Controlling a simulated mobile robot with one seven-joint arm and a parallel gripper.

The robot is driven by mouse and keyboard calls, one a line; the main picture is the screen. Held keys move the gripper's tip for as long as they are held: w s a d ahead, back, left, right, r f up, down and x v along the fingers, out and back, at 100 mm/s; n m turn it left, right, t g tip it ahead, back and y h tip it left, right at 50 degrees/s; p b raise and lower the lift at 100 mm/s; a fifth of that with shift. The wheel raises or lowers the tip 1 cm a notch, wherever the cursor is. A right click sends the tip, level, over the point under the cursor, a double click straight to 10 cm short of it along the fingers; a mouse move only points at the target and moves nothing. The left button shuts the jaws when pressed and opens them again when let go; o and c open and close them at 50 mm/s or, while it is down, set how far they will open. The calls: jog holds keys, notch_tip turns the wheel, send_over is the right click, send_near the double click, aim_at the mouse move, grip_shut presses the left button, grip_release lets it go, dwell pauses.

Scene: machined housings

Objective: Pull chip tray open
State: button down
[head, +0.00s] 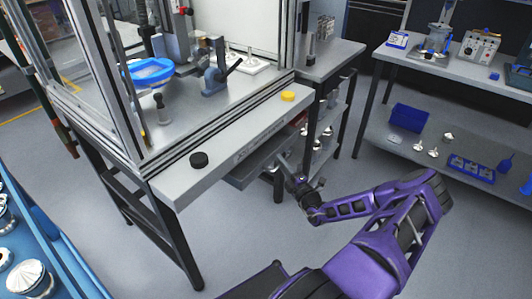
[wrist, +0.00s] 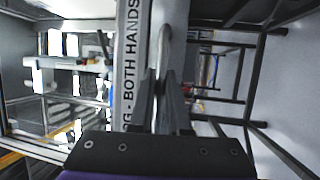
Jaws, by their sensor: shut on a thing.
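The chip tray (head: 243,176) is a grey, shallow drawer under the machine's front ledge in the head view; part of it shows below the ledge. My gripper (head: 284,164) is at the tray's front, low beside the machine. In the wrist view, my gripper (wrist: 163,110) has its two dark fingers close together on either side of a slim grey bar, the tray's handle (wrist: 165,68). The fingers are shut on it. The inside of the tray is mostly hidden by the ledge.
The machine's ledge (head: 232,138) is just above the tray, with a black button (head: 199,159) and a yellow button (head: 288,96). A blue cart (head: 62,246) stands at left. A shelf bench with a blue bin (head: 409,117) stands at right. The floor in front is clear apart from my arm.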

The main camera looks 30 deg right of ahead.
jog(key=shift+s+d, duration=0.3)
jog(key=shift+s, duration=0.5)
jog(key=shift+s+d, duration=0.25)
jog(key=shift+s, duration=0.5)
jog(key=shift+s+d, duration=0.3)
jog(key=shift+s, duration=0.5)
jog(key=c, duration=0.9)
grip_release()
jog(key=s+f, duration=0.1)
jog(key=s, duration=0.4)
jog(key=s+f, duration=0.1)
jog(key=s, duration=0.5)
jog(key=s+a+f, duration=0.1)
jog(key=s, duration=0.5)
